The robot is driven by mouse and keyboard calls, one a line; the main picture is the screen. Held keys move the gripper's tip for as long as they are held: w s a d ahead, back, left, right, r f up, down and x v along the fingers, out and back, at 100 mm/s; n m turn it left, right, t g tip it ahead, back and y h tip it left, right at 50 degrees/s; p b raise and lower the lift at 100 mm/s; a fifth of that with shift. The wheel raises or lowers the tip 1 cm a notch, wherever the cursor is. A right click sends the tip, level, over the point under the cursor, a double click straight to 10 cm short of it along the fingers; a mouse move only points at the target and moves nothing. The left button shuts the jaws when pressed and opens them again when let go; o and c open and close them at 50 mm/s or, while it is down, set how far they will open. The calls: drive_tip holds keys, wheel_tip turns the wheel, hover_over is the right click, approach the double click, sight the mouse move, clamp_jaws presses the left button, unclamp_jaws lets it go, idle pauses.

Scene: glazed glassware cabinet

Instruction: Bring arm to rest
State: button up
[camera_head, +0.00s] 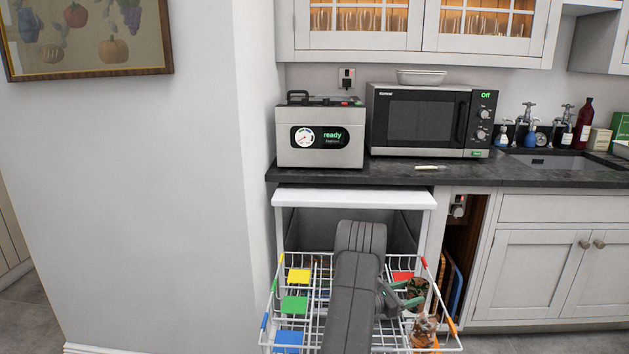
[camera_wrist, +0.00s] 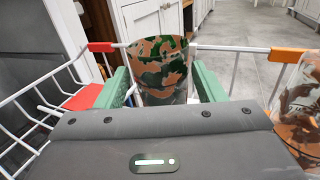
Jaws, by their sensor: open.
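My dark grey arm reaches down over a pulled-out white wire rack (camera_head: 322,262). My gripper (camera_head: 408,294) is at the rack's right side, and its green fingers show in the wrist view (camera_wrist: 162,84). The fingers are open, one on each side of a camouflage-patterned cup (camera_wrist: 160,62) standing upright in the rack. In the wrist view the cup's lower part is hidden behind my gripper body. I cannot tell whether the fingers touch it.
A second brown patterned vessel (camera_wrist: 301,92) stands close on the right, by an orange rail clip (camera_wrist: 293,55). Coloured pads, such as a green one (camera_head: 294,304), lie in the rack. A dark worktop (camera_head: 400,173) with a microwave (camera_head: 425,120) is above.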

sight(425, 286)
drive_tip(key=v, duration=0.2)
drive_tip(key=shift+s+a, duration=0.2)
drive_tip(key=shift+a, duration=0.15)
drive_tip(key=x, duration=0.7)
drive_tip(key=shift+d+f, duration=0.1)
drive_tip(key=shift+d, duration=0.1)
drive_tip(key=shift+w+f+b, duration=0.1)
drive_tip(key=shift+f+b, duration=0.45)
drive_tip(key=shift+b, duration=0.3)
drive_tip(key=shift+f+b, duration=0.3)
drive_tip(key=shift+b, duration=0.15)
wheel_tip(425, 286, up, 3)
drive_tip(key=p, duration=0.3)
drive_tip(key=shift+f, duration=0.2)
wheel_tip(425, 286, up, 10)
drive_tip(key=s+a+f+m+g+p, duration=0.1)
drive_tip(key=s+a+f, duration=0.1)
drive_tip(key=s+a, duration=0.75)
drive_tip(key=s+a+f+m+g+p, duration=0.15)
drive_tip(key=s+a, duration=0.45)
drive_tip(key=a, duration=0.6)
drive_tip(key=s+d+m+g+y+p, duration=0.1)
drive_tip(key=s+d+m+g+p, duration=0.1)
drive_tip(key=s+m+g, duration=0.5)
drive_tip(key=shift+s+g+y, duration=0.3)
drive_tip(key=shift+s+g, duration=2.45)
drive_tip(key=shift+s, duration=2.2)
drive_tip(key=shift+r+m, duration=0.15)
drive_tip(key=shift+m, duration=0.1)
